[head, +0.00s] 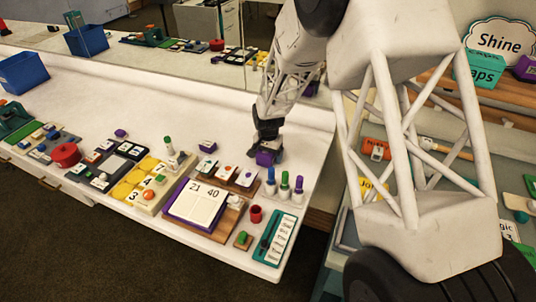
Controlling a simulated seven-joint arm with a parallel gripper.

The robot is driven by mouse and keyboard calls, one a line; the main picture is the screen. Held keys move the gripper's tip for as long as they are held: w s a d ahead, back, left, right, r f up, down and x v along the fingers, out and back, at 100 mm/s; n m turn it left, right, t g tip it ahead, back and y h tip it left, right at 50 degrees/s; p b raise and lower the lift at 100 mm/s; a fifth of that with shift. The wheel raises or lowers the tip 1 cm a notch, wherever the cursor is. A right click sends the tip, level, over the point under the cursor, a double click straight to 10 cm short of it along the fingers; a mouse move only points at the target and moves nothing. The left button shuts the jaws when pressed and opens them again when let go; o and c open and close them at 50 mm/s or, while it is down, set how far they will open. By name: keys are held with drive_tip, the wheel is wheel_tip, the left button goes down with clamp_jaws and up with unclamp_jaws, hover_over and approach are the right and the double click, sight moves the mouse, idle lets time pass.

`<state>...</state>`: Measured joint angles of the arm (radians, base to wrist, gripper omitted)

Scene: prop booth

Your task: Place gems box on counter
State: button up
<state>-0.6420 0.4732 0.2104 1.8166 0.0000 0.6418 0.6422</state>
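My gripper (268,152) reaches down over the white counter (200,90), near its right end. A small purple box (264,158) sits between its dark fingers, and they look shut on it. No lettering is readable on this box, so I cannot confirm from a label that it is the gems box. It is at or just above the counter top; I cannot tell whether it touches. Another purple box (526,68), partly cut off by the frame edge, stands beside a teal lettered box (478,72) at the upper right.
In front of the gripper stand several coloured bottles (284,186), a number board (198,204), a red cup (256,214) and a teal board (275,238). Small label blocks (226,171) lie to its left. The counter behind the gripper is mostly bare. A blue bin (22,73) stands far left.

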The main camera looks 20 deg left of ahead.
drive_tip(key=shift+r, duration=0.15)
drive_tip(key=shift+r, duration=6)
drive_tip(key=shift+d+r, duration=0.3)
drive_tip(key=shift+d, duration=0.1)
drive_tip(key=s+d+r, duration=0.4)
drive_tip(key=d+r, duration=0.2)
drive_tip(key=d, duration=0.4)
drive_tip(key=s+d+r+t, duration=0.1)
drive_tip(key=s+d+r, duration=0.2)
drive_tip(key=d+r, duration=0.5)
drive_tip(key=s+d+r, duration=0.4)
drive_tip(key=d, duration=0.8)
drive_tip(key=s+d+r, duration=0.1)
drive_tip(key=s+d, duration=0.8)
drive_tip(key=s, duration=0.3)
drive_tip(key=s+d+r+t, duration=0.1)
drive_tip(key=s+d, duration=0.8)
drive_tip(key=s, duration=0.4)
drive_tip(key=shift+d+t, duration=0.3)
